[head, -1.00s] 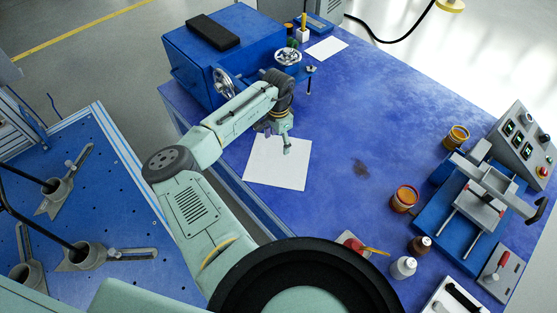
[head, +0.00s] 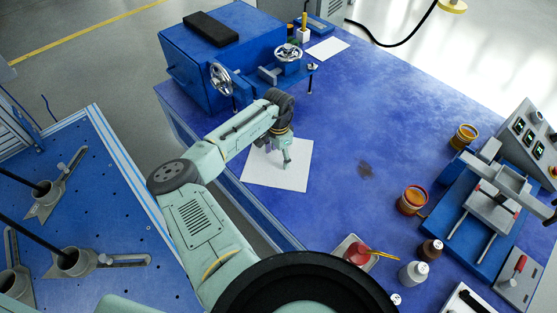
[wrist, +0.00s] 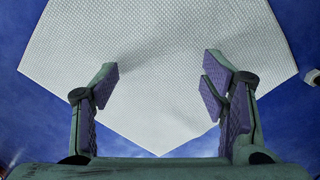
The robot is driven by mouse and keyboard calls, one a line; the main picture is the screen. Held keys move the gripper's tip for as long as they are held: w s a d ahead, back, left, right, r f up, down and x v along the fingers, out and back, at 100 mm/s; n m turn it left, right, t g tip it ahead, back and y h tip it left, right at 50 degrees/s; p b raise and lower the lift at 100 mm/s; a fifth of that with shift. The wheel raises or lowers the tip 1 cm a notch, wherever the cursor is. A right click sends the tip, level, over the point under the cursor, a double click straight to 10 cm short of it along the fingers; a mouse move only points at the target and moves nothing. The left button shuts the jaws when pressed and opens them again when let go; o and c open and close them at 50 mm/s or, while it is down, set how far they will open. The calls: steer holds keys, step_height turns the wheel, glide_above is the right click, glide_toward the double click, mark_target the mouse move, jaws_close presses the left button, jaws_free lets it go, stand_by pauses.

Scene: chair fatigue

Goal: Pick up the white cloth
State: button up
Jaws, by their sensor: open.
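The white cloth (head: 296,176) lies flat on the blue table, near its left edge and in front of the blue machine. In the wrist view the cloth (wrist: 160,50) shows a woven texture and fills most of the upper picture, with one corner pointing down between the fingers. My gripper (head: 287,164) is over the cloth and points down at it. In the wrist view my gripper (wrist: 160,85) is open, with a finger on each side and nothing between the pads but the cloth lying below. I cannot tell whether the fingertips touch the cloth.
The blue machine (head: 225,55) with handwheels stands just behind the cloth. A second white sheet (head: 328,49) lies farther back. Jars (head: 412,200), a bottle (head: 413,273) and a press-like device (head: 490,205) stand at the right. The table's middle is clear.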

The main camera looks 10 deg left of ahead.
steer(key=shift+f, duration=0.2)
steer(key=shift+c, duration=0.4)
steer(key=shift+s+f, duration=0.15)
steer(key=shift+f, duration=0.05)
jaws_close()
stand_by(1.1)
stand_by(0.4)
step_height(320, 180, up, 12)
steer(key=p, duration=1)
steer(key=shift+r, duration=0.15)
step_height(320, 180, up, 9)
